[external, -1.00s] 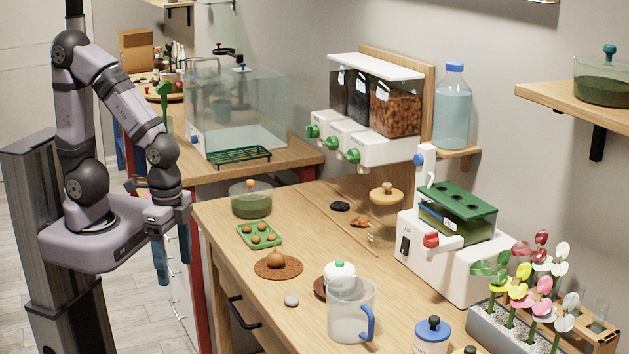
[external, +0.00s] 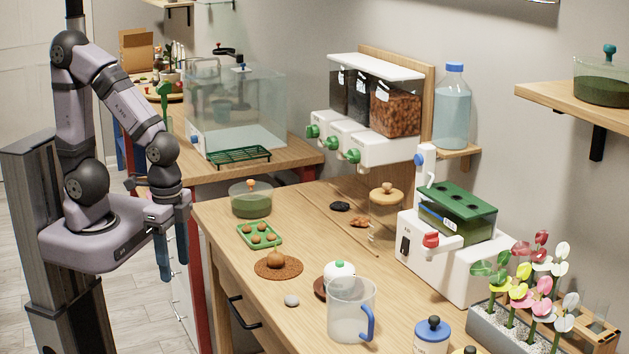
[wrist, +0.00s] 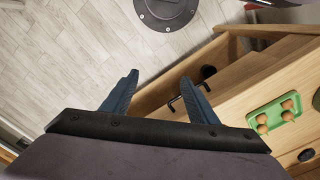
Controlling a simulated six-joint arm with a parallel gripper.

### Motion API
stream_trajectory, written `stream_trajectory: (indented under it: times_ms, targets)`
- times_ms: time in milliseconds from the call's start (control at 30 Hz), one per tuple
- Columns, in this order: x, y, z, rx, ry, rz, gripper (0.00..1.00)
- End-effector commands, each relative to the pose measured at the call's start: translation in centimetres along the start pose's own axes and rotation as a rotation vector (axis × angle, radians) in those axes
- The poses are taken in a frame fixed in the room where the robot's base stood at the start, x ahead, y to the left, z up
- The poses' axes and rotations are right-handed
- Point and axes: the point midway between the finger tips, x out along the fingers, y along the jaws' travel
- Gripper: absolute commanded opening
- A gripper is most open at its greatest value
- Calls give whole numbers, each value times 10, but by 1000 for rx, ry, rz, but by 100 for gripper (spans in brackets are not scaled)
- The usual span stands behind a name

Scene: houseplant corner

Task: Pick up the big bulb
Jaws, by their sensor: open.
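The big bulb (external: 276,258) is brown and round with a short pointed top. It sits on a round brown mat (external: 294,268) on the wooden table, in front of the green tray. My gripper (external: 174,272) hangs beyond the table's left edge, to the left of the bulb and apart from it. In the wrist view my gripper (wrist: 158,88) is open, with nothing between its blue fingers. The bulb is not clearly seen in the wrist view.
A green tray with several small bulbs (external: 260,235) stands behind the big bulb; the tray also shows in the wrist view (wrist: 262,112). A grey stone (external: 291,300), a clear jug (external: 351,312) and a lidded glass bowl (external: 251,200) stand nearby. The table's left edge lies between gripper and bulb.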

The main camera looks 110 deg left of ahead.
Motion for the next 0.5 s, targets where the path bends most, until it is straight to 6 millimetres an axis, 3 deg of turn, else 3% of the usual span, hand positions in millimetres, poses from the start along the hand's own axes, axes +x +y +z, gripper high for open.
stream_trajectory:
  times_ms: [333, 500]
  targets:
    - [-48, 0, -1, 0, 8, 0, 54]
    - [-34, 4, 13, -176, -87, 97, 54]
